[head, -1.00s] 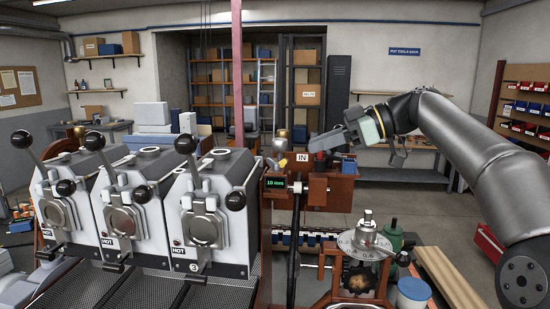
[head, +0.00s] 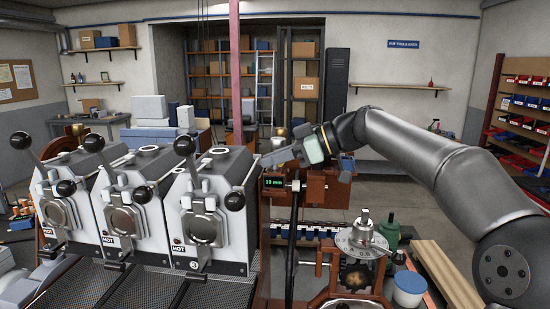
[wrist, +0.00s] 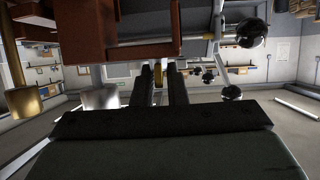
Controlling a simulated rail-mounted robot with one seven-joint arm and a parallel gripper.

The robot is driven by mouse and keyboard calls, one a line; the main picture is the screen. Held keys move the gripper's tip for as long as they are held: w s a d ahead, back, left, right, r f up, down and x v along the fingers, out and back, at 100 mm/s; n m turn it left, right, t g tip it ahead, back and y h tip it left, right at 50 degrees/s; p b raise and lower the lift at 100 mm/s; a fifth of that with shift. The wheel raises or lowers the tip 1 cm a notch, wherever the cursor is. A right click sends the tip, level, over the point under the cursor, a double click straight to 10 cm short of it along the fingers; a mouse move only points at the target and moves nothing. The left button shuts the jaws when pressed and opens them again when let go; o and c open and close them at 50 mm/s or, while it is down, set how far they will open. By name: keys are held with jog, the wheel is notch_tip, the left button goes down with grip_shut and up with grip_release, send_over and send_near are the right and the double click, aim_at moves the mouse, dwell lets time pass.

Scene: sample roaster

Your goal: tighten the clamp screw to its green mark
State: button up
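My gripper (head: 278,156) points left in the head view, above the red-brown machine body (head: 314,190) and beside the nearest roaster unit. In the wrist view its two dark fingers (wrist: 168,84) stand a little apart, with a narrow yellowish strip showing between them. I cannot tell whether that strip is between the fingertips or beyond them. A small pale knob (head: 296,186) sits beside the green "10 mm" display (head: 273,183), below the gripper. I cannot tell whether it is the clamp screw. A silver cylinder (wrist: 100,98) is left of the fingers in the wrist view. No green mark can be made out.
Roaster units with black ball levers (head: 235,201) and "HOT" labels stand at the left, close to the gripper. A round dial plate (head: 361,243), a green bottle (head: 389,228) and a blue-white tub (head: 409,288) stand at the lower right.

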jog(key=shift+f+b, duration=0.2)
jog(key=shift+b, duration=0.25)
grip_shut()
